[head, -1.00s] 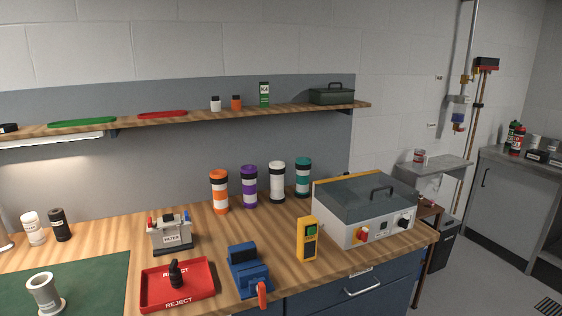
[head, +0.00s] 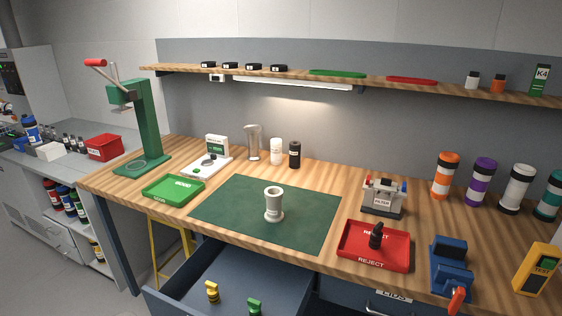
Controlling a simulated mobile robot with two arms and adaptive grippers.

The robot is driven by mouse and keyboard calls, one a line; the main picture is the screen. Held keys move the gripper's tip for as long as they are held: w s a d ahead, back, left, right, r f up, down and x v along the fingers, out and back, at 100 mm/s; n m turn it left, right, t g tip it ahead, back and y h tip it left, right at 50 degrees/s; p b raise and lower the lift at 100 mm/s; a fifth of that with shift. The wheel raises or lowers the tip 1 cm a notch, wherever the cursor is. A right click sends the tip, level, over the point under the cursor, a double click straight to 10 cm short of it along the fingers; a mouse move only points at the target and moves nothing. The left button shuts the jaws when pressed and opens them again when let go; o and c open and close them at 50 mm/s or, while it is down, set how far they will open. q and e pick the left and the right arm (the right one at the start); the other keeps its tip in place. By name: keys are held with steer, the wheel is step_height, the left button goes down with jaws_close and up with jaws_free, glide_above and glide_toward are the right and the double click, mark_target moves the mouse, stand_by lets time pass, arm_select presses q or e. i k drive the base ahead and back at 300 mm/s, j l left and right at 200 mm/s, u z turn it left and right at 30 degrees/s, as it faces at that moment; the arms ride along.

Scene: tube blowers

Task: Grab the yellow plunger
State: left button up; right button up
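A small yellow plunger-like piece (head: 212,292) stands in the open blue drawer (head: 240,275) below the bench's front edge, left of a similar green piece (head: 254,306). A similar black piece (head: 376,236) stands in the red REJECT tray (head: 372,258) on the bench. Neither of my grippers is in the head view.
On the wooden bench are a green mat (head: 230,222) with a grey cup (head: 273,205), a green tray (head: 173,188), a green press (head: 148,130) with a red handle, a blue vise (head: 450,265) and a yellow tester (head: 537,268). A shelf (head: 350,83) runs above. A yellow stool (head: 168,245) stands beside the drawer.

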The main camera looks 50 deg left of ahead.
mark_target(213, 290)
steer(key=u, duration=2.15)
